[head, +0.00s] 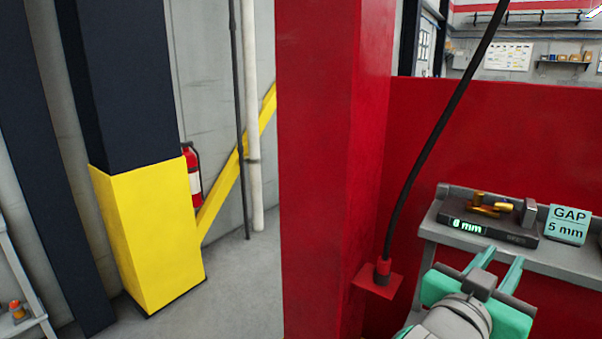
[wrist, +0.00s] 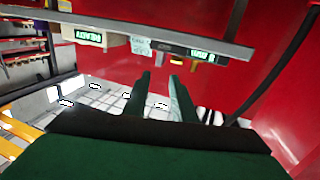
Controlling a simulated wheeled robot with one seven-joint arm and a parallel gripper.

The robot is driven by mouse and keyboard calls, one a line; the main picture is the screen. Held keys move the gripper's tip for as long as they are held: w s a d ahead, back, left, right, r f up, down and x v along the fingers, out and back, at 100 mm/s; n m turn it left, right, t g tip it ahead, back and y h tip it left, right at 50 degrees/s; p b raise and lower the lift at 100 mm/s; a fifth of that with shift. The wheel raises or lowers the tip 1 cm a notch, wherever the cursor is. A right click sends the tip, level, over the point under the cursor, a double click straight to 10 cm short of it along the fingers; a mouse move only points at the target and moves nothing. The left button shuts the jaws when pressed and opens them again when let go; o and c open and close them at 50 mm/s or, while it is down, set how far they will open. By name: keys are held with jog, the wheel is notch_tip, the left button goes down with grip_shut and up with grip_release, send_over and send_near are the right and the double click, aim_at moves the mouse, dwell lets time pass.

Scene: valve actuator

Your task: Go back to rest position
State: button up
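My gripper (head: 503,257) is at the lower right of the head view, in front of the grey shelf (head: 445,231) and a little below it. Its two green fingers are apart with nothing between them. In the wrist view the gripper (wrist: 160,75) also shows as two separate, empty fingers. On the shelf lies a dark device (head: 487,229) with a lit green display that seems to read 6 mm. A brass part (head: 490,205) rests on top of it. My gripper looks clear of all of these.
A teal sign (head: 568,225) reading GAP 5 mm stands at the device's right. A black cable (head: 438,140) runs down to a red bracket (head: 378,281) left of my gripper. A red column (head: 325,150) stands further left. A READY display (wrist: 88,37) shows in the wrist view.

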jog(key=w+a+f+n+t+y, duration=0.15)
jog(key=a+f+n+y, duration=0.35)
jog(key=f, duration=0.7)
jog(key=w+a+f+n+t, duration=0.1)
jog(key=a+f+n+t, duration=0.2)
jog(key=a+f, duration=0.7)
jog(key=s+a+f+n+y, duration=0.1)
jog(key=s+a+f+y, duration=0.3)
jog(key=f, duration=0.5)
jog(key=s+a+f+n+y, duration=0.1)
jog(key=s+a+f, duration=0.3)
jog(key=s+f, duration=0.3)
jog(key=s+a+f+y, duration=0.1)
jog(key=s+a+f, duration=0.1)
jog(key=s, duration=0.5)
jog(key=s+a+f+y, duration=0.1)
jog(key=s+a+f, duration=0.1)
jog(key=s, duration=0.5)
jog(key=s+a+f+y, duration=0.1)
jog(key=s+a+f, duration=0.1)
jog(key=s+a, duration=0.2)
jog(key=s, duration=0.3)
jog(key=shift+s+a+f+g+y, duration=0.25)
jog(key=shift+a+f+g+y, duration=0.1)
jog(key=shift+y, duration=0.05)
jog(key=shift+o, duration=0.6)
